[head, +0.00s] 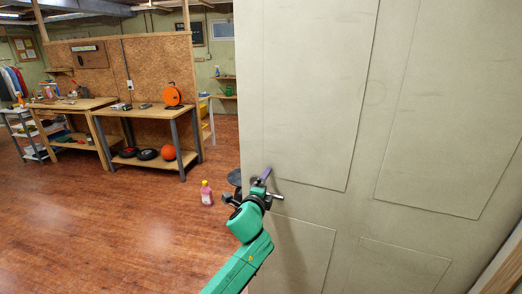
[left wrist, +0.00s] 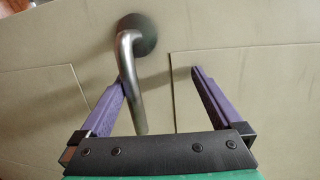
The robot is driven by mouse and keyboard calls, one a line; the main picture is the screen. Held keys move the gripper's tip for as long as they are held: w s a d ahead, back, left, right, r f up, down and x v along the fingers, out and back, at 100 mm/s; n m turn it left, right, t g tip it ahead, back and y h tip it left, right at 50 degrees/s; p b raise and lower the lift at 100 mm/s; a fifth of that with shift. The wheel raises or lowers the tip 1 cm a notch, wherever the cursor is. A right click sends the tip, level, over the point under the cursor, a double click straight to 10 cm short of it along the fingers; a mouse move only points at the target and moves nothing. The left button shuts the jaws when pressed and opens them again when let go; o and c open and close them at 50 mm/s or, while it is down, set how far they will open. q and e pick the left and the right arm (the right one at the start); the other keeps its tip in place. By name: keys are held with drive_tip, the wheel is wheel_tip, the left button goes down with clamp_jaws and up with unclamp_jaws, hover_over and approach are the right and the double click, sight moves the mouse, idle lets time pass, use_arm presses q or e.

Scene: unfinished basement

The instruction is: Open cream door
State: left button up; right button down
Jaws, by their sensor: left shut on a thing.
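The cream door (head: 420,110) is a panelled slab filling the right half of the head view. The room shows past its left edge, so it stands ajar. Its metal lever handle (left wrist: 130,70) runs down from a round base in the left wrist view, between my purple fingers and against the left one. In the head view the gripper hides part of the handle. My right gripper is not in view.
A pink bottle (head: 207,194) stands on the wooden floor left of the door. A workbench (head: 150,110) with an orange reel (head: 172,95) stands farther back. A wooden strip (head: 503,268) shows at the lower right. The floor (head: 80,230) at left is clear.

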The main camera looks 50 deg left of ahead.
use_arm(q)
drive_tip(key=shift+s+r, duration=0.3)
drive_tip(key=shift+r, duration=0.25)
drive_tip(key=shift+s+r, duration=0.3)
drive_tip(key=shift+r, duration=0.2)
drive_tip(key=shift+s+d+f, duration=0.15)
drive_tip(key=shift+s+d, duration=0.1)
drive_tip(key=shift+s+d+f, duration=0.2)
drive_tip(key=shift+s, duration=0.25)
drive_tip(key=shift+s+d+f, duration=0.2)
drive_tip(key=shift+s, duration=0.2)
drive_tip(key=shift+c, duration=0.3)
drive_tip(key=s+d+f+b, duration=0.1)
drive_tip(key=s+d+f, duration=0.2)
drive_tip(key=s, duration=0.9)
drive_tip(key=shift+s+d+b, duration=0.25)
drive_tip(key=shift+d+b, duration=0.1)
drive_tip(key=shift+d, duration=0.65)
